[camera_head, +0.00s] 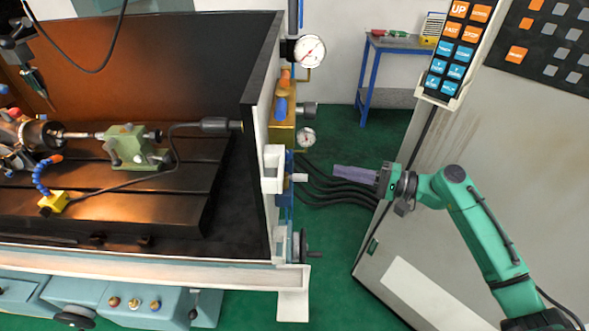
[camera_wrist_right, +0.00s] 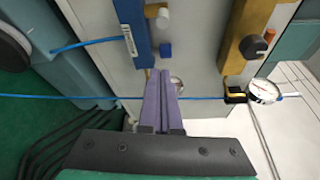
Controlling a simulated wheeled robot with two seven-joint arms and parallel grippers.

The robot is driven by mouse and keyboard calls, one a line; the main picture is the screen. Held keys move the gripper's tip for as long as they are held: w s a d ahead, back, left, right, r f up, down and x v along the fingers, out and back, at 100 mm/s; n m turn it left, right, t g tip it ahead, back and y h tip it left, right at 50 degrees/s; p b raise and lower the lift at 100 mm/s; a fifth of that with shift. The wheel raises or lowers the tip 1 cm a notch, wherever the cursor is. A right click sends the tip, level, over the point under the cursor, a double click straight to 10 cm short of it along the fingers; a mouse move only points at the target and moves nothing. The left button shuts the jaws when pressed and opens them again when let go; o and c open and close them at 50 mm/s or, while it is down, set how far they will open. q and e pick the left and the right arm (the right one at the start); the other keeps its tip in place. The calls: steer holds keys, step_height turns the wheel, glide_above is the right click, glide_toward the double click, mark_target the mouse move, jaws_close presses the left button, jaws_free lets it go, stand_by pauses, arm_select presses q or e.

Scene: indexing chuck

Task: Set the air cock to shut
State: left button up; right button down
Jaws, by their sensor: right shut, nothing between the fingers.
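My right gripper (camera_head: 337,173) has purple fingers, shut with nothing between them, and points left toward the machine's end panel. There is a clear gap to the panel in the head view. In the right wrist view its fingers (camera_wrist_right: 162,75) point at the panel near a blue labelled block (camera_wrist_right: 132,30). Beside that block are a cream round knob (camera_wrist_right: 157,12) and a small blue square part (camera_wrist_right: 165,49). My left gripper is not in view.
A brass block (camera_head: 283,133) with gauges (camera_head: 309,51) stands on the panel above. Black hoses (camera_head: 335,188) hang behind the right gripper. A blue tube (camera_wrist_right: 220,98) crosses the wrist view. A grey cabinet (camera_head: 440,215) with a button pendant (camera_head: 456,50) stands at right.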

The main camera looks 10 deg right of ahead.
steer(key=p+x, duration=0.1)
steer(key=x, duration=0.2)
steer(key=p+x, duration=0.1)
steer(key=x, duration=0.1)
steer(key=p+x, duration=0.1)
steer(key=x, duration=0.2)
steer(key=shift+w+a+r, duration=0.1)
steer(key=shift+a+r, duration=0.15)
steer(key=shift+a, duration=0.15)
arm_select(q)
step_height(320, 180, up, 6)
steer(key=p, duration=0.2)
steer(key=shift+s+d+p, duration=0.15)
steer(key=shift+p, duration=0.15)
arm_select(e)
steer(key=s, duration=0.3)
steer(key=shift+s+a+r, duration=0.1)
steer(key=shift+s+a, duration=0.2)
steer(key=shift+s, duration=0.05)
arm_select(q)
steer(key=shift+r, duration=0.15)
